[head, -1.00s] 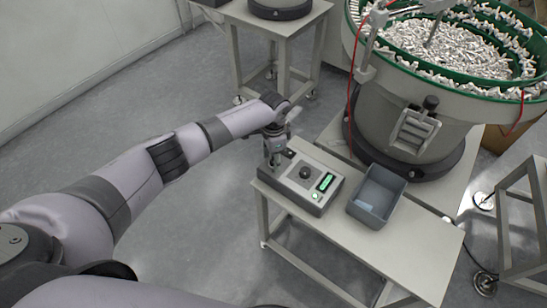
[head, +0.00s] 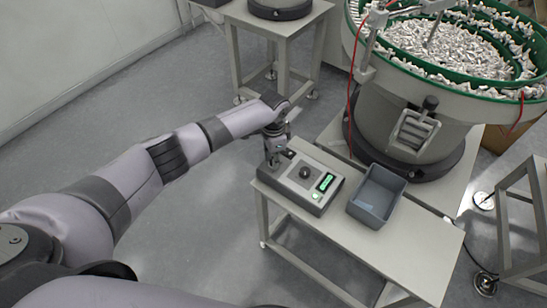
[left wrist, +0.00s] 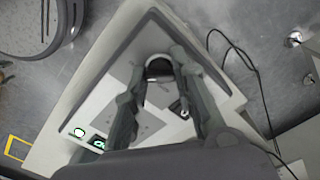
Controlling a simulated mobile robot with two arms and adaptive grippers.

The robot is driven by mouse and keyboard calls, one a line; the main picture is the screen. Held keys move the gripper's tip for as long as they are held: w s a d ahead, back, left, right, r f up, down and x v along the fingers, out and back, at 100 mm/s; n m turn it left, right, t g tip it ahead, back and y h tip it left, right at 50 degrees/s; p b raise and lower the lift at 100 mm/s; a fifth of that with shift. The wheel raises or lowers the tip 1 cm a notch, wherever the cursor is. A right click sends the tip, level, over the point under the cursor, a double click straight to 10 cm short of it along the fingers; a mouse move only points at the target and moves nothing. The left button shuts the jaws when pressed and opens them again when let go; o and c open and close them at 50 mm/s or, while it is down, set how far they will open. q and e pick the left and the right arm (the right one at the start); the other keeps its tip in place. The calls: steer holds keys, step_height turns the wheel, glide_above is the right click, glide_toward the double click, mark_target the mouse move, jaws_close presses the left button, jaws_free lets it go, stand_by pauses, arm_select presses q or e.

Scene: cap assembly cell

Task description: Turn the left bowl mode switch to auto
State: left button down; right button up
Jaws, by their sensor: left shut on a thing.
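The control box (head: 298,200) is a grey case with a light top panel on the small table. A dark round knob (head: 305,172), a lit green display (head: 326,182) and a green-lit button (head: 315,196) show on it. My left gripper (head: 273,163) points down at the box's left end. In the left wrist view its fingers (left wrist: 160,62) close around a dark rounded part, seemingly the mode switch (left wrist: 158,70). The fingers hide most of this switch, and I cannot read its setting. My right gripper is not in view.
A grey-blue open bin (head: 377,195) stands just right of the box. Behind it is a large bowl feeder (head: 400,110) with a green rim, full of small pale parts. The table's (head: 400,262) front right is clear. Another stand (head: 275,30) is at the back.

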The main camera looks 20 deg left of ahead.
arm_select(q)
steer(key=shift+r, duration=0.1)
steer(key=n+p, duration=0.3)
steer(key=shift+r+n, duration=0.1)
steer(key=shift+n, duration=0.3)
steer(key=n+p, duration=0.2)
steer(key=n, duration=0.2)
steer(key=shift+n, duration=0.3)
steer(key=n+p, duration=0.2)
steer(key=n, duration=0.3)
steer(key=shift+w+a+n+p, duration=0.1)
steer(key=shift+n+p, duration=0.4)
steer(key=shift+n, duration=1.8)
steer(key=c, duration=1.3)
jaws_free()
steer(key=shift+c, duration=0.2)
